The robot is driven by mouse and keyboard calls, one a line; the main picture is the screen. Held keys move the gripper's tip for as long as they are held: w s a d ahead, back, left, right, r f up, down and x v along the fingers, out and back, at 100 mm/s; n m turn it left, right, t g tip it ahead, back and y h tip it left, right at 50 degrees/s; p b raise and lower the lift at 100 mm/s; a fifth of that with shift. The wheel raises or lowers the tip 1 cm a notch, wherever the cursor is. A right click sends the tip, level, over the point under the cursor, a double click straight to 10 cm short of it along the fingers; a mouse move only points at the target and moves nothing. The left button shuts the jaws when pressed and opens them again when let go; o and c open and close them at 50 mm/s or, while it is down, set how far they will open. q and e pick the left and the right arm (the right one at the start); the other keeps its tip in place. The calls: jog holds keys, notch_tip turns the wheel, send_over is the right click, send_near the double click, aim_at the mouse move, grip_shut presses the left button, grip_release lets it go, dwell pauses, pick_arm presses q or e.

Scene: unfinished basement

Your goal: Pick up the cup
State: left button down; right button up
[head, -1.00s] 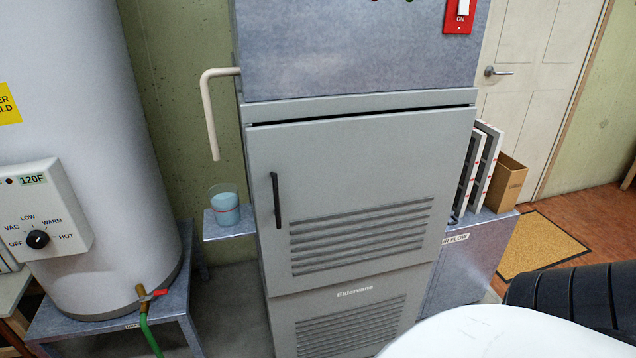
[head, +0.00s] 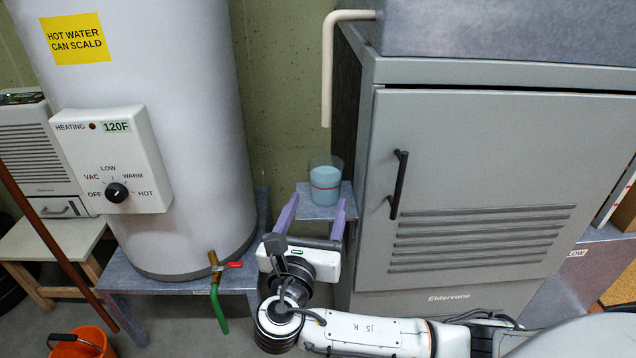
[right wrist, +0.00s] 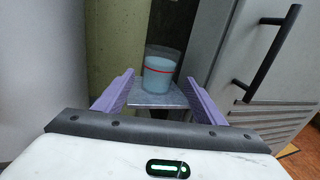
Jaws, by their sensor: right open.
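The cup (head: 325,183) is clear, with blue-grey liquid and a red line around it. It stands upright on a small metal shelf (head: 318,210) between the water heater and the grey cabinet. My right gripper (head: 316,208) is open, with its two purple fingers pointing at the cup from the near side. In the right wrist view the cup (right wrist: 160,72) shows ahead, centred between the spread fingers (right wrist: 154,86) and apart from them. My left gripper is not in view.
The white water heater (head: 190,110) with a tap and green hose stands at left. The grey cabinet (head: 470,140) with a black handle (head: 398,184) stands close at right. A bent pale pipe (head: 328,75) hangs above the cup. An orange bucket (head: 80,342) is at bottom left.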

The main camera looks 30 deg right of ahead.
aim_at(325, 189)
jog(key=x, duration=0.4)
jog(key=shift+s+d, duration=0.1)
jog(key=shift+s, duration=0.1)
jog(key=shift+f+b+x, duration=0.2)
jog(key=shift+b+x, duration=0.15)
jog(key=shift+x, duration=1.15)
jog(key=shift+f+b+x, duration=0.2)
jog(key=shift+b+x, duration=0.15)
jog(key=shift+x, duration=1.15)
jog(key=c, duration=1)
